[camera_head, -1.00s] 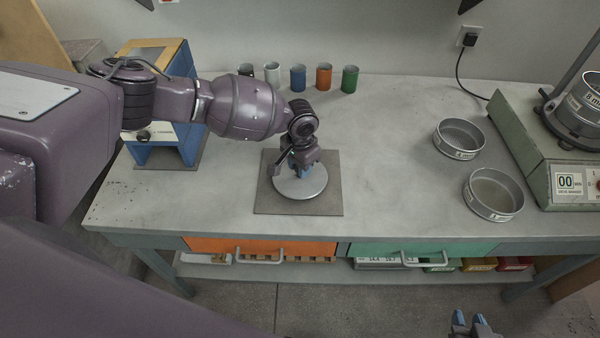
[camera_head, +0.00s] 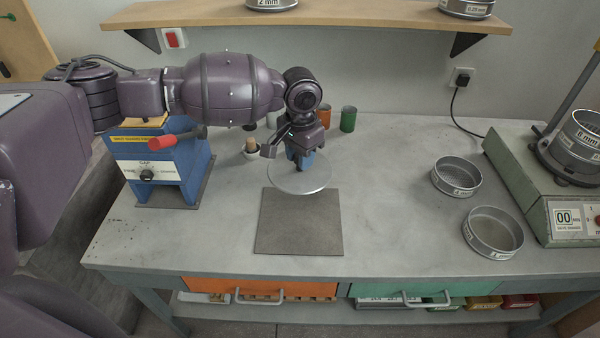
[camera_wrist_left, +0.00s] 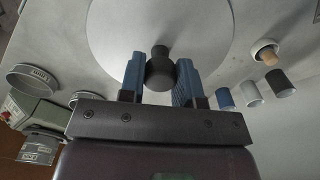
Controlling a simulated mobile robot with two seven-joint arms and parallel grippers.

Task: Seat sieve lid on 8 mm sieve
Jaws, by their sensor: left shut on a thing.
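The sieve lid (camera_head: 286,184) is a flat grey disc with a dark knob. My left gripper (camera_head: 304,165) is shut on the knob and holds the lid level above the back of the dark mat (camera_head: 297,238). In the left wrist view the blue fingers (camera_wrist_left: 160,78) clasp the knob, and the lid (camera_wrist_left: 115,25) spreads beyond them. The 8 mm sieve (camera_head: 584,133) sits on the sieve shaker (camera_head: 530,190) at the right, its label facing out. My right gripper is out of view.
Two open sieves stand on the bench, one farther back (camera_head: 456,176) and one nearer (camera_head: 493,233), left of the shaker. A blue device (camera_head: 165,165) stands at the left. Cups, including a green one (camera_head: 348,119), stand at the back. A shelf (camera_head: 330,15) hangs above. Mid-bench is clear.

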